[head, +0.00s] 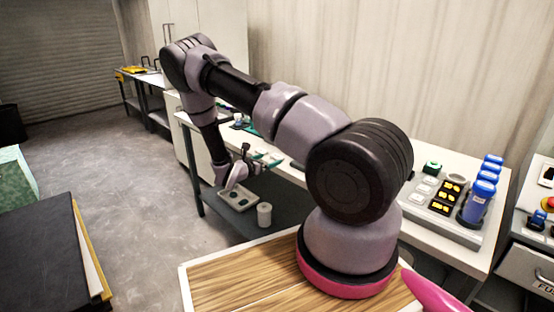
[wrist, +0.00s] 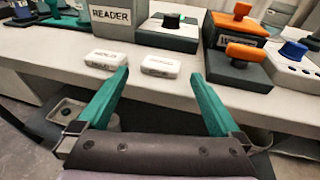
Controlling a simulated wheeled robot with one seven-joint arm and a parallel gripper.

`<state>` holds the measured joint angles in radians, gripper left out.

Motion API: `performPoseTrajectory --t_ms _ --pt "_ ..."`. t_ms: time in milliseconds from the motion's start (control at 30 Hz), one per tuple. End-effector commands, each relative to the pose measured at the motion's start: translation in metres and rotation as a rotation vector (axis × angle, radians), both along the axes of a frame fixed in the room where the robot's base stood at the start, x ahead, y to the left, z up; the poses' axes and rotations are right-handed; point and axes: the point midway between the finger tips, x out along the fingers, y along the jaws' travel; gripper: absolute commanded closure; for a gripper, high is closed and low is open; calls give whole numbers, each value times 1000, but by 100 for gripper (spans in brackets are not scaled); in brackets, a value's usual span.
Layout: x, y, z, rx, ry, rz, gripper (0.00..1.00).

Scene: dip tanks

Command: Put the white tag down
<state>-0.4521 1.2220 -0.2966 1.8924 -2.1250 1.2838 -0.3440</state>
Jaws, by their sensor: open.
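Two small white tags with dark lettering too small to read lie near the front edge of the bench in the wrist view. The left tag (wrist: 105,59) is just beyond my left finger's tip. The right tag (wrist: 160,66) is ahead of the gap between my fingers. My gripper (wrist: 159,76) has its teal fingers spread wide and nothing is visible held between them. I cannot tell which tag is the task's. In the head view my gripper (head: 267,160) is over the bench's near edge, and the tags there are too small to make out.
Behind the tags stand a box marked READER (wrist: 117,16), a grey box with a black knob (wrist: 172,20) and a dark box with an orange knob (wrist: 245,53). Blue-capped bottles (head: 480,195) stand far right.

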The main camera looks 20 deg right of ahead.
Motion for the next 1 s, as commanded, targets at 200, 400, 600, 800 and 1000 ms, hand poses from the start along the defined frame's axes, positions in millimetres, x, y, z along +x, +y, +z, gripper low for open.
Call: performPoseTrajectory --t_ms 200,400,600,800,1000 --pt "11 -25 -5 0 0 -4 0" --pt "23 -44 -10 0 0 -2 0" --pt "25 -45 -10 1 -1 0 0" --pt "25 -45 -10 0 -1 -1 54" --pt "25 -45 -10 0 -1 -1 82"
